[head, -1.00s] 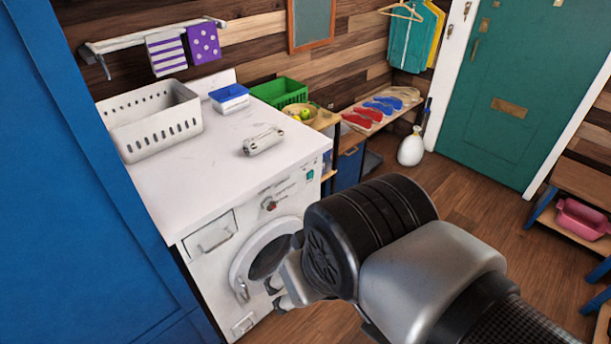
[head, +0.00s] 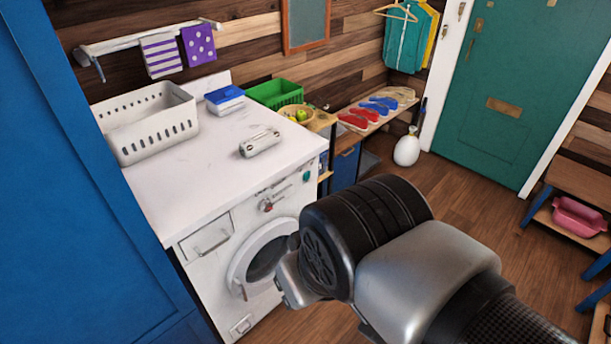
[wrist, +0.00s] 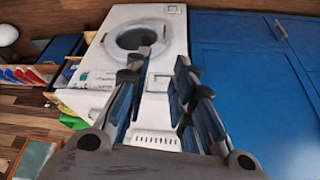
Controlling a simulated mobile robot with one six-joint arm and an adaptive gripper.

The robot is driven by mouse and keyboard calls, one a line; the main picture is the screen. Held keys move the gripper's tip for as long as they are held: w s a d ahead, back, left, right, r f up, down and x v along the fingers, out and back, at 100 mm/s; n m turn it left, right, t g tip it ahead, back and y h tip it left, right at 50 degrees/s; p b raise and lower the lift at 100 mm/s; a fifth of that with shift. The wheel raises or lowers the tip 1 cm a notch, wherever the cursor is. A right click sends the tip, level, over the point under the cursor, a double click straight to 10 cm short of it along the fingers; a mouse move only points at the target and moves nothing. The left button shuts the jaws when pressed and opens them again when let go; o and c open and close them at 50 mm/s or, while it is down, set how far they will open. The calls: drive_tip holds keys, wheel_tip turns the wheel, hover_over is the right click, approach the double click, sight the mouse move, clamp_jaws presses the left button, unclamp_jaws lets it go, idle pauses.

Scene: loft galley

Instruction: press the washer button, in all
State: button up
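The white washer (head: 215,265) stands at the left in the head view with its round door (head: 262,258) closed. A small green button (head: 306,176) is at the right end of its front panel, with a red-centred dial (head: 266,205) to its left. The washer also shows in the wrist view (wrist: 177,40), upside down, with a green spot (wrist: 83,76) at the panel's left end. My gripper (wrist: 160,64) is open and empty, its fingers apart. In the head view my wrist hides most of the fingers, in front of the washer's right side. I see no contact with the button.
A white basket (head: 150,135), a blue-lidded box (head: 225,98) and a whitish cylinder (head: 260,142) sit on the washer top. A tall blue cabinet (head: 80,200) stands close at left. A low shelf (head: 345,140) is right of the washer. Wooden floor (head: 455,195) lies open to the right.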

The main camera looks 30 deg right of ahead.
clamp_jaws()
idle(1.2)
